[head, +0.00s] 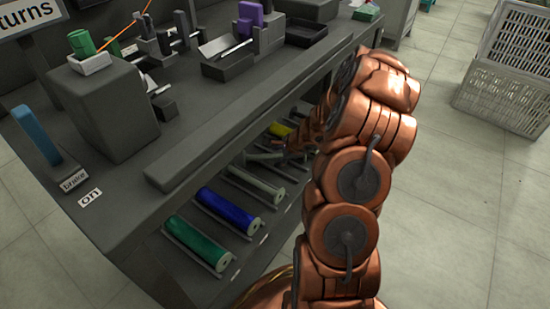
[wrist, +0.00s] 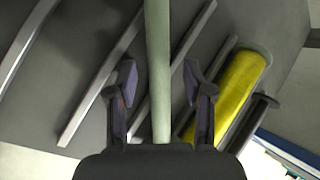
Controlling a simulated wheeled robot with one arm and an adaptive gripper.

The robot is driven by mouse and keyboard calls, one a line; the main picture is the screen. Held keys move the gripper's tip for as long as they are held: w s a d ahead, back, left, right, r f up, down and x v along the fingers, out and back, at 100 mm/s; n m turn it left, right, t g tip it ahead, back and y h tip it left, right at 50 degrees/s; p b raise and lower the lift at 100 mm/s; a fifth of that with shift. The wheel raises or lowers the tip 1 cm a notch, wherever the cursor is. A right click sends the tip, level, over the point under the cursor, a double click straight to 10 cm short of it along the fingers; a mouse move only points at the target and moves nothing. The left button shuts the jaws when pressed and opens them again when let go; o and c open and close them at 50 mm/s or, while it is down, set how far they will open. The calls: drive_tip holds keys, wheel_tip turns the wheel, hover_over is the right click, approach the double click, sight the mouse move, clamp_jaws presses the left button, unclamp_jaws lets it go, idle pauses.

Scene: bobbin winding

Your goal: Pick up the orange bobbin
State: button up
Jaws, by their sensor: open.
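I see no orange bobbin in either view. My gripper (wrist: 160,92) is open in the wrist view, its dark fingers on either side of a thin pale grey-green rod (wrist: 158,60). The rod runs down between the fingers without visible contact; I cannot tell its depth. A yellow bobbin (wrist: 234,90) lies right of the right finger. In the head view my copper arm reaches to the lower shelf, and the gripper's tips are hard to make out there. The yellow bobbin (head: 280,130) shows just beyond it.
The shelf also holds a green bobbin (head: 197,243), a blue bobbin (head: 228,208) and a pale grey-green bobbin (head: 257,183), between slanted rails. The bench top (head: 175,150) overhangs this shelf. An orange thread (head: 125,27) runs above the bench near a green spool (head: 82,43). Crates stand right.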

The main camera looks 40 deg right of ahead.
clamp_jaws()
idle(0.3)
idle(0.3)
